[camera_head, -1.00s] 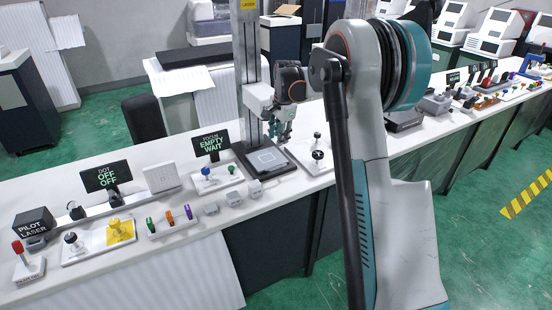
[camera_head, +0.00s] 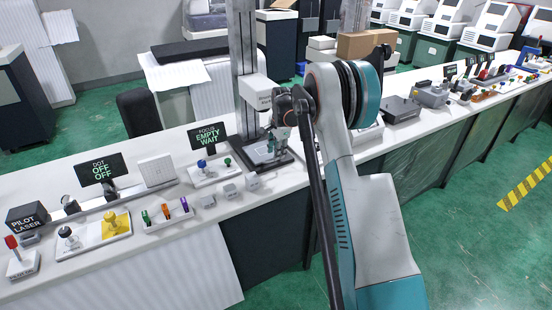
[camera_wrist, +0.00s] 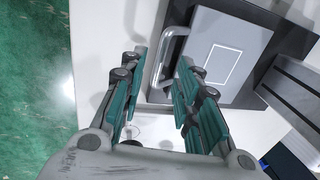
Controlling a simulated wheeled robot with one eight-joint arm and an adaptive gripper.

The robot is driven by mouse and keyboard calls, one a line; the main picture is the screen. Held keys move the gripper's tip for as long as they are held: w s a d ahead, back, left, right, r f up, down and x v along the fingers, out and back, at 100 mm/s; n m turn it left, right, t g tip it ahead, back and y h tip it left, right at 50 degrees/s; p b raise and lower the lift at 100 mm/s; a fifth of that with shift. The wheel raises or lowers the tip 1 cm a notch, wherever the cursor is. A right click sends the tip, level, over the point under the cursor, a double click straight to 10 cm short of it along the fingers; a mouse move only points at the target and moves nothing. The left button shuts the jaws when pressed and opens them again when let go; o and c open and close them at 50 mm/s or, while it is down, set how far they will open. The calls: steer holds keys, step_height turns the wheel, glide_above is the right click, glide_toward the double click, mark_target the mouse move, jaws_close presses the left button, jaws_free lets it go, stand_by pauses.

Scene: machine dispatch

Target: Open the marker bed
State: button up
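The marker bed (camera_head: 262,158) is a flat grey plate on a dark base at the foot of a tall column. In the wrist view the bed (camera_wrist: 210,75) shows a white square outline and a grey bar handle (camera_wrist: 172,50) along its left side. My gripper (camera_wrist: 160,67) has its two teal-padded fingers apart, with the handle between their tips in the picture; I cannot tell if they touch it. In the head view my gripper (camera_head: 276,140) is over the bed and hides part of it.
The focus sign (camera_head: 207,136) reads "EMPTY WAIT" and the dot sign (camera_head: 101,168) reads "OFF OFF". A panel with blue and green knobs (camera_head: 213,170) stands left of the bed. Small grey blocks (camera_head: 231,191) line the bench front. The marker column (camera_head: 243,70) rises behind the bed.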

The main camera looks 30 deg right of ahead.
steer(key=shift+w+f, duration=0.15)
steer(key=shift+f, duration=0.55)
steer(key=shift+w+f, duration=0.1)
steer(key=shift+f, duration=0.6)
jaws_close()
steer(key=s+b, duration=0.1)
steer(key=s, duration=1.3)
steer(key=shift+s+d, duration=0.25)
jaws_free()
steer(key=shift+s, duration=0.1)
steer(key=shift+r, duration=0.1)
step_height(320, 180, up, 12)
steer(key=s, duration=0.2)
steer(key=shift+f, duration=0.2)
